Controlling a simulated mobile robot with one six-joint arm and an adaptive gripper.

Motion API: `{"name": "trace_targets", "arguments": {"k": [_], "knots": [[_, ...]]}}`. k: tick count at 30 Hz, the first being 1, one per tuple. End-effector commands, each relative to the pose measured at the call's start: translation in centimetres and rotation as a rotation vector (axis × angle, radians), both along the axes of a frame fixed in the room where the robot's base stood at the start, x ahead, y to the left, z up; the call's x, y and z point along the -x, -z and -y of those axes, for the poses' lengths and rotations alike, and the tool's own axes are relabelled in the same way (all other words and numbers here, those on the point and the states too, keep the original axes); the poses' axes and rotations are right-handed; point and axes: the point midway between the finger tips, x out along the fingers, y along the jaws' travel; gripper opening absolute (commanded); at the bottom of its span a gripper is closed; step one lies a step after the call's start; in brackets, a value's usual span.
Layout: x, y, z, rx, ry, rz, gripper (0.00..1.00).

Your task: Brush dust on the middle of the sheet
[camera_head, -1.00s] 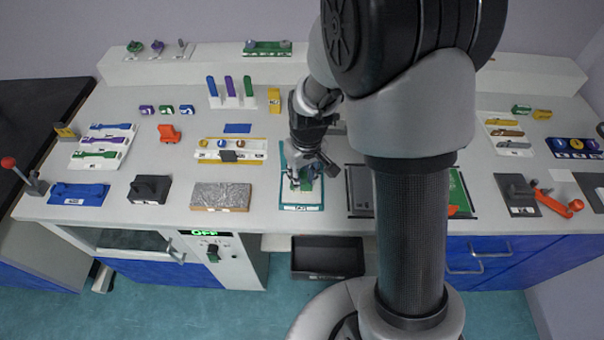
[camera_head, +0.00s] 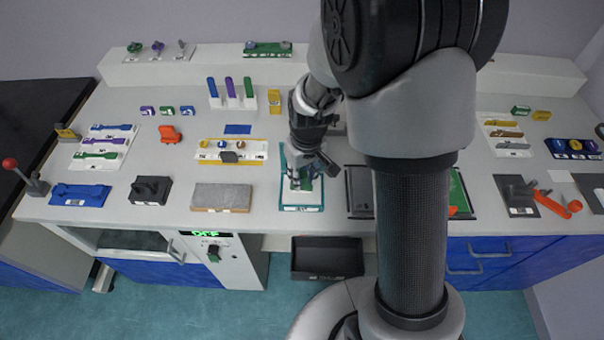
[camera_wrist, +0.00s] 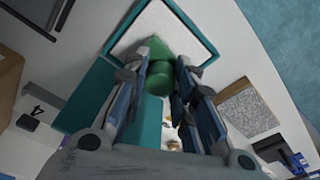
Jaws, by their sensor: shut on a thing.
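My gripper (camera_head: 303,182) is low over a teal-rimmed tray (camera_head: 302,208) at the middle of the bench. In the wrist view, my gripper (camera_wrist: 165,85) is shut on a green tool (camera_wrist: 150,52) with a rounded knob and a flared end. The flared end is over the pale sheet (camera_wrist: 190,22) inside the teal rim. I cannot tell whether it touches the sheet.
A grey speckled slab (camera_head: 221,197) lies left of the tray. A dark flat plate (camera_head: 359,190) lies close on its right. A yellow-edged holder (camera_head: 232,145) stands behind to the left. A black bin (camera_head: 327,258) is below the bench front.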

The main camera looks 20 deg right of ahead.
Motion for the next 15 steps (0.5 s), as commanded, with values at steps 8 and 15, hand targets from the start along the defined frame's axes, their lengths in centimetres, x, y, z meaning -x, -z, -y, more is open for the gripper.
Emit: {"name": "trace_targets", "arguments": {"k": [8,15], "knots": [[-0.1,-2.7,0.0,0.000,0.000,0.003,0.05],[-0.1,-4.7,0.0,0.000,0.000,0.003,0.05]]}}
